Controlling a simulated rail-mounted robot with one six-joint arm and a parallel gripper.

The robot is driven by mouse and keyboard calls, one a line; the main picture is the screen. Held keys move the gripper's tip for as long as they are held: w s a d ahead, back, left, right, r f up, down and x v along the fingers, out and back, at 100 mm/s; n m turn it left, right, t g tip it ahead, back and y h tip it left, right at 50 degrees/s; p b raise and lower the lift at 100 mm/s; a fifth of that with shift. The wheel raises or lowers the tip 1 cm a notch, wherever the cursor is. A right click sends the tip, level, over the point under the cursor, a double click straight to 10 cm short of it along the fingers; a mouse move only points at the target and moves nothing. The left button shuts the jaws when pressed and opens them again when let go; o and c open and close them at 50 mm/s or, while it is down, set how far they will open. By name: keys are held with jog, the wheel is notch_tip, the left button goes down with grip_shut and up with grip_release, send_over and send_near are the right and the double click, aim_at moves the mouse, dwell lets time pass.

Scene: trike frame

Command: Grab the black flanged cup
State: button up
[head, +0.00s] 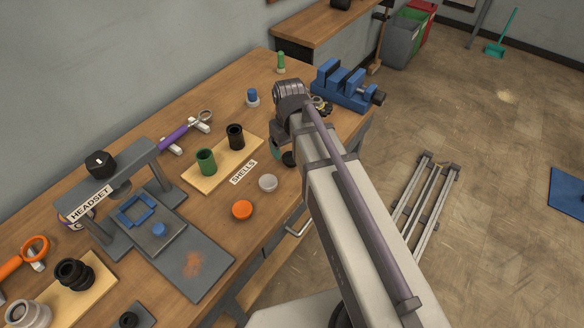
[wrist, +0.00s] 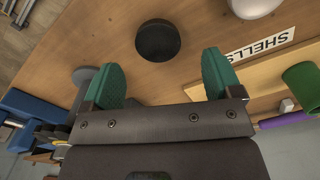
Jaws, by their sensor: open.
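Several black round parts are in view, and I cannot tell for certain which is the flanged cup. A stepped black part with a wide rim (head: 75,273) stands on a wooden board at the lower left of the head view. A low round black piece (wrist: 158,40) lies on the table just ahead of my gripper (wrist: 163,78) in the wrist view, apart from the fingertips. It shows partly in the head view (head: 290,159), beside my gripper (head: 278,150). My green-tipped fingers are spread with nothing between them. The arm hides part of the gripper in the head view.
A SHELLS board (head: 216,178) holds a green cup (head: 206,162) and a black cup (head: 235,137). A blue vice (head: 345,88) stands behind my wrist. The grey HEADSET stand (head: 130,180) is at left.

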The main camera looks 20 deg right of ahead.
aim_at(291, 157)
notch_tip(291, 157, down, 5)
jog(key=b, duration=0.5)
jog(key=shift+d+f, duration=0.1)
jog(key=shift+f, duration=0.1)
jog(key=shift+s+r, duration=0.1)
jog(key=shift+r, duration=0.05)
jog(key=c, duration=1.1)
jog(key=shift+o, duration=0.2)
notch_tip(291, 157, up, 10)
jog(key=p, duration=1)
jog(key=shift+r, duration=0.15)
